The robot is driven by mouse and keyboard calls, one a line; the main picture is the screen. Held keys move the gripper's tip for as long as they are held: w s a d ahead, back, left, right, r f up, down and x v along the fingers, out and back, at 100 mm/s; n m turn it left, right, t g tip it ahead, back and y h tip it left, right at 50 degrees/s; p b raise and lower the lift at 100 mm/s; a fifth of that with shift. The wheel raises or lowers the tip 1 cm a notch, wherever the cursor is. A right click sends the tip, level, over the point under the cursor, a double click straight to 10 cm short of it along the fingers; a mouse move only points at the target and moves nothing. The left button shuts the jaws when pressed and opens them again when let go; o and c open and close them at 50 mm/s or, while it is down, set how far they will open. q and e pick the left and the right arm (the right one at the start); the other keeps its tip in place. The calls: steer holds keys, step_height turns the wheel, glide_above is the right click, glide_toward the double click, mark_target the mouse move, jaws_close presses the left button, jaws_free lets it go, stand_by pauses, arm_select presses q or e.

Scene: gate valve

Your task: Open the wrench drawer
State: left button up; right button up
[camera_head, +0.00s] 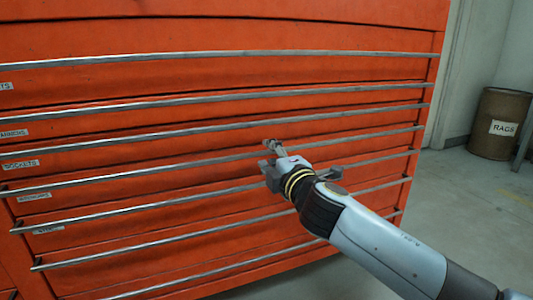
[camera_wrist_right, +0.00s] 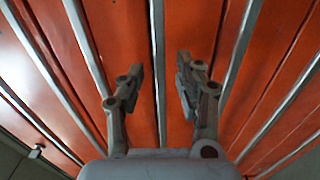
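The red tool cabinet (camera_head: 150,30) fills the head view with several shut drawers, each with a long metal handle bar. Small white labels sit at the left. One reads "SOCKETS" (camera_head: 20,164). The label below it (camera_head: 34,196) is too small to read, so I cannot tell which drawer is the wrench drawer. My right gripper (camera_head: 274,154) is in front of the handle bar (camera_head: 130,173) just above that label. In the right wrist view its fingers (camera_wrist_right: 158,70) are open, with a handle bar (camera_wrist_right: 157,35) running between them. Contact cannot be told. My left gripper is out of view.
Other handle bars run close above and below, including a lower one (camera_head: 130,210). A brown barrel marked "RAGS" (camera_head: 501,125) stands at the right by the wall.

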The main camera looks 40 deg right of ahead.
steer(key=shift+x, duration=1.15)
steer(key=shift+c, duration=0.2)
jaws_close()
